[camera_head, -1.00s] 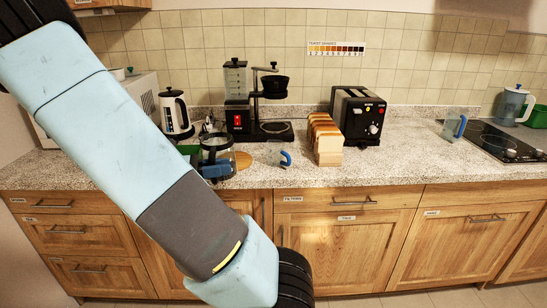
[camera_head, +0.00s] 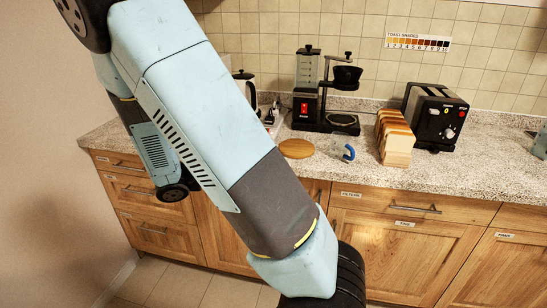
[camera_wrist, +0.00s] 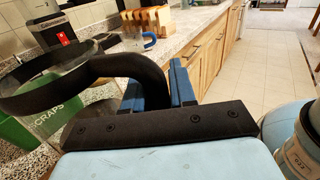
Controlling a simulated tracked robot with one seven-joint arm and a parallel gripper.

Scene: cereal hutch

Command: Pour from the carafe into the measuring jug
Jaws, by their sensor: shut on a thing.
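In the wrist view, my gripper (camera_wrist: 158,85) has its blue fingers shut on the black handle of the carafe (camera_wrist: 130,66). The carafe's black collar and clear glass body extend to the left; I cannot tell its fill or whether its base touches the counter. In the head view, my arm hides both gripper and carafe. A small clear jug with a blue handle (camera_head: 342,150), probably the measuring jug, stands on the counter left of the bread; it also shows beyond the gripper in the wrist view (camera_wrist: 135,41).
A round wooden board (camera_head: 296,148) lies left of the small jug. Behind are a coffee maker (camera_head: 308,100) and a kettle (camera_head: 245,87). Bread slices (camera_head: 395,138) and a black toaster (camera_head: 435,117) stand right. A green scraps box (camera_wrist: 18,128) is beside the carafe.

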